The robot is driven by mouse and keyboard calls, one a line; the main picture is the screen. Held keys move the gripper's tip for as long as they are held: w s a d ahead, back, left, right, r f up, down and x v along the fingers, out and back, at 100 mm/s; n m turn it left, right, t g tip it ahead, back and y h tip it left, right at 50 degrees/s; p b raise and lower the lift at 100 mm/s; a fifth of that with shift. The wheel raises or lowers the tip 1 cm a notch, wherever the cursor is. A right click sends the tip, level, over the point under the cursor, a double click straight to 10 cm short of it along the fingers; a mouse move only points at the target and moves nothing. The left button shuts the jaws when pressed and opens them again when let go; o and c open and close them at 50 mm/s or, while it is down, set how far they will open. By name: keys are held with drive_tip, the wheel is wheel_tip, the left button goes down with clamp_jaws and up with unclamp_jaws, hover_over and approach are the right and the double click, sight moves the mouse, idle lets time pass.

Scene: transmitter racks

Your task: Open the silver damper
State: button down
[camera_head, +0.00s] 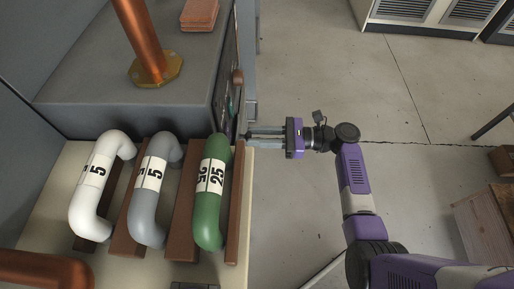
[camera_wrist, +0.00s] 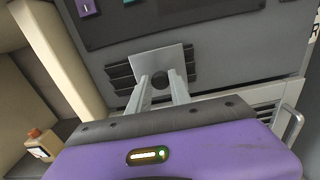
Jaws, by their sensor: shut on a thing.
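The silver damper (camera_wrist: 150,58) is a flat light-grey plate over dark louvre slots on the grey cabinet face, in the wrist view. A dark round knob (camera_wrist: 159,82) on it sits between my gripper's two fingers. My gripper (camera_wrist: 162,88) is shut on this knob, with the fingers reaching to the plate. In the head view my gripper (camera_head: 252,132) reaches left to the cabinet's side face. The damper itself is hidden there by the steep viewing angle.
The grey cabinet (camera_head: 120,100) carries a copper pipe on its top. White, grey and green curved pipes (camera_head: 210,190) stand on a cream surface in front. A silver bar handle (camera_wrist: 292,122) is at right in the wrist view. The floor (camera_head: 300,60) beside the cabinet is clear.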

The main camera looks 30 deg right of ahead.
drive_tip(key=w+d+b, duration=0.1)
drive_tip(key=w+d, duration=0.3)
drive_tip(key=w, duration=0.1)
drive_tip(key=shift+w, duration=0.35)
drive_tip(key=shift+f, duration=0.1)
drive_tip(key=c, duration=1.2)
unclamp_jaws()
drive_tip(key=shift+v, duration=3.95)
